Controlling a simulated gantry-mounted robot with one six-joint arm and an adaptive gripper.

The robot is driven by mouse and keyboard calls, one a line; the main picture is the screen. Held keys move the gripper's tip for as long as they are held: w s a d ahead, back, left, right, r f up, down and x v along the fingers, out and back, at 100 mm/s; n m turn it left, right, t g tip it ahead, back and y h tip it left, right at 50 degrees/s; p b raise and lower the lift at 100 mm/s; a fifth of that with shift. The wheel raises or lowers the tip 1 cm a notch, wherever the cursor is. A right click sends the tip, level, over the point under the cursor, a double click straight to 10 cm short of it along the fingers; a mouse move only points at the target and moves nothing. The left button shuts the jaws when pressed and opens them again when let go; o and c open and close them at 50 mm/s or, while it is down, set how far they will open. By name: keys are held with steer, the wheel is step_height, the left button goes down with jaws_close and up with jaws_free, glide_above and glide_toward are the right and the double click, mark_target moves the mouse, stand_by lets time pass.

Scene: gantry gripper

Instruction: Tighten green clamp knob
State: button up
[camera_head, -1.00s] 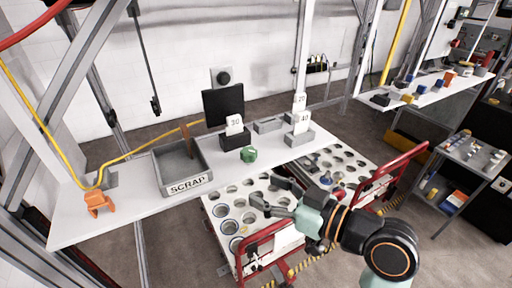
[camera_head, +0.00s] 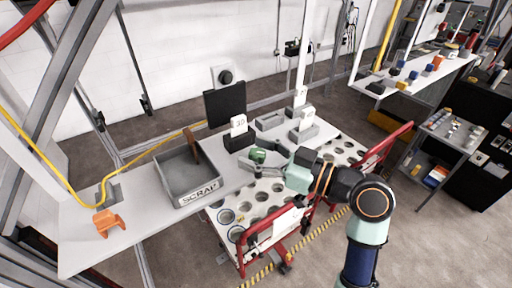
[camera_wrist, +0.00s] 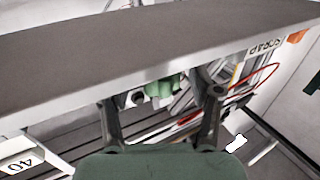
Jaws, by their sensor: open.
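The green clamp knob (camera_head: 258,155) is at the front edge of the white bench, in front of the black block with the 30 label. My gripper (camera_head: 261,160) reaches it from the right, with its fingers open around or just short of it. In the wrist view the green knob (camera_wrist: 163,90) shows between the two spread fingers of my gripper (camera_wrist: 160,92), near the fingertips. I cannot tell whether either finger touches it. Part of the knob is hidden by a finger in the head view.
The grey SCRAP bin (camera_head: 190,178) stands left of the knob, and an orange bracket (camera_head: 107,222) lies farther left on the white bench (camera_head: 88,240). A grey block labelled 40 (camera_head: 304,131) stands behind my gripper. A cart with round holes (camera_head: 222,208) is below my arm.

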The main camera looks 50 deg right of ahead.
steer(key=shift+w, duration=0.15)
steer(key=c, duration=1.2)
steer(key=shift+o, duration=0.2)
steer(key=shift+h, duration=0.3)
steer(key=m+h, duration=0.2)
steer(key=h, duration=0.1)
steer(key=m+h+p, duration=0.1)
steer(key=m+h, duration=0.1)
steer(key=h, duration=0.1)
steer(key=shift+a+r+p, duration=0.1)
steer(key=shift+r+p, duration=0.05)
steer(key=shift+p, duration=0.15)
steer(key=m+h+p, duration=0.1)
steer(key=m+h, duration=0.1)
steer(key=h, duration=0.1)
steer(key=shift+m+g+h+p, duration=0.4)
steer(key=shift+m+h+p, duration=0.3)
steer(key=shift+h, duration=0.5)
steer(key=o, duration=1.2)
steer(key=shift+c, duration=0.2)
